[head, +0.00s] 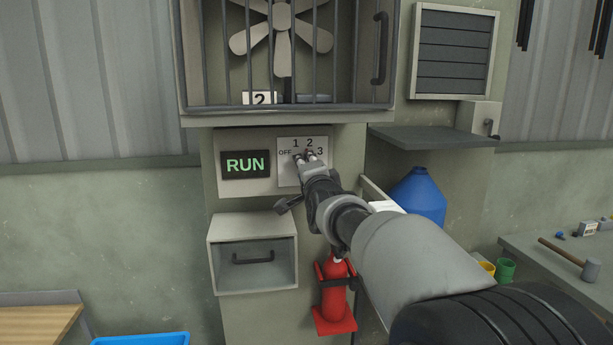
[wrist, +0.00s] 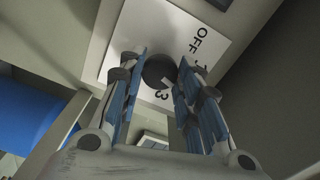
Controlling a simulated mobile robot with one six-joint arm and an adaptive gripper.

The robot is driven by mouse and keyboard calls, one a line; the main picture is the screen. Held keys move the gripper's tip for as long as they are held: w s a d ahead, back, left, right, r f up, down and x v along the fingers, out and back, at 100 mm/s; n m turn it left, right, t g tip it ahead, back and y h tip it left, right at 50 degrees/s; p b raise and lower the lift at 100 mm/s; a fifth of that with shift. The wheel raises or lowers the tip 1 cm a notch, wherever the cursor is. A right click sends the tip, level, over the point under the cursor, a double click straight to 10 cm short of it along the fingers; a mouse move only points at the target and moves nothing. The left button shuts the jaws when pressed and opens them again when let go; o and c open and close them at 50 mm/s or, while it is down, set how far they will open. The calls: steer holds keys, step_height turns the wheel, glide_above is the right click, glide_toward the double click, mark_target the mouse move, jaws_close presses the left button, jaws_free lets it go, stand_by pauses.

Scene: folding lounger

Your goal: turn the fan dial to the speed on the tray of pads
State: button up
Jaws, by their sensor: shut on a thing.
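The fan dial is a dark round knob (wrist: 159,69) on a white plate (head: 288,174) marked OFF, 1, 2 and 3. My gripper (head: 307,159) is at the plate, its fingers shut on the knob, one on each side in the wrist view (wrist: 156,76). A short white mark on the knob points toward the 2–3 side in the wrist view; the exact number is unclear. The fan (head: 282,28) sits behind bars above. A card reading 2 (head: 260,98) stands at the cage bottom. I cannot identify a tray of pads for sure.
A display (head: 246,164) reads RUN in green, left of the plate. Below are a drawer-like box (head: 252,273) and a red extinguisher (head: 335,294). A blue jug (head: 419,196) and a grey shelf (head: 420,137) are at the right. A hammer (head: 570,254) lies on the right bench.

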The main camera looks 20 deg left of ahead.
steer(key=shift+m, duration=0.4)
steer(key=o, duration=1.1)
steer(key=shift+s+d, duration=0.1)
steer(key=v, duration=1.1)
steer(key=shift+s+d, duration=0.1)
steer(key=shift+s, duration=0.3)
